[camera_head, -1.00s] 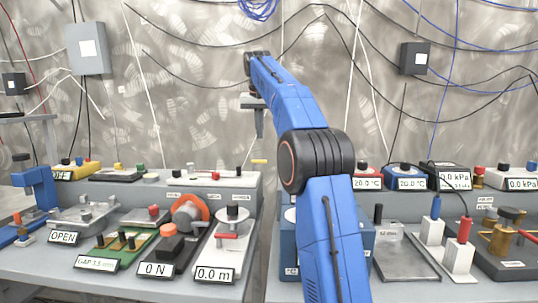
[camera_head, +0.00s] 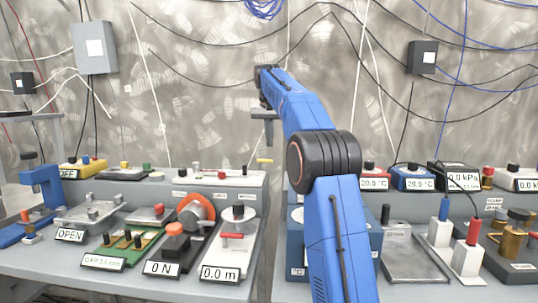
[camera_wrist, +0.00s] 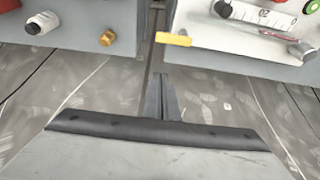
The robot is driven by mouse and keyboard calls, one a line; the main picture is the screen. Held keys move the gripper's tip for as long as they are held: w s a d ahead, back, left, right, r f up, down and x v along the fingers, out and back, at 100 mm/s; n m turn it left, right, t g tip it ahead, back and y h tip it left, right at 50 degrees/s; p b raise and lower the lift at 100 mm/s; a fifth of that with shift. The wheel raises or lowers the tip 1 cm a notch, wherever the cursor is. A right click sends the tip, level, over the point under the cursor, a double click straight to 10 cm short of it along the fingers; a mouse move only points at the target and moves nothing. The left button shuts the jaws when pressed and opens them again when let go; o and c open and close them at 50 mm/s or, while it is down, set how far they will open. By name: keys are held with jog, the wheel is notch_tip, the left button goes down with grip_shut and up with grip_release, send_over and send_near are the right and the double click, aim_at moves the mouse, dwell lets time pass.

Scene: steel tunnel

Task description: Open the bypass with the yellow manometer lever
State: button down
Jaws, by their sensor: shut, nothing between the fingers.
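The yellow lever (camera_head: 264,161) sticks out at the right end of the long white panel (camera_head: 212,178), the manometer's as far as I can tell, on the raised back shelf. In the wrist view the lever (camera_wrist: 173,39) lies roughly level at the edge of the white panel (camera_wrist: 240,45), which carries a scale and a tube. My gripper (camera_head: 263,140) points down, above the lever in the head view. In the wrist view its fingers (camera_wrist: 163,78) are shut and empty, below the lever in the picture and apart from it.
Many instruments crowd both benches, including a red-orange wheel (camera_head: 196,212) and white blocks with red and blue plugs (camera_head: 468,255). A narrow gap separates the benches. In the wrist view a brass knob (camera_wrist: 107,37) stands left of the gap. Cables hang on the wall.

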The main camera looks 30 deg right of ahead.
jog(key=shift+s+a+f, duration=0.2)
jog(key=shift+s+f, duration=0.1)
jog(key=shift+f, duration=0.6)
jog(key=shift+s+a+f, duration=0.2)
jog(key=shift+s+f, duration=0.15)
jog(key=shift+f, duration=0.5)
jog(key=shift+s+a+f, duration=0.2)
jog(key=shift+s+f, duration=0.1)
jog(key=shift+f, duration=0.6)
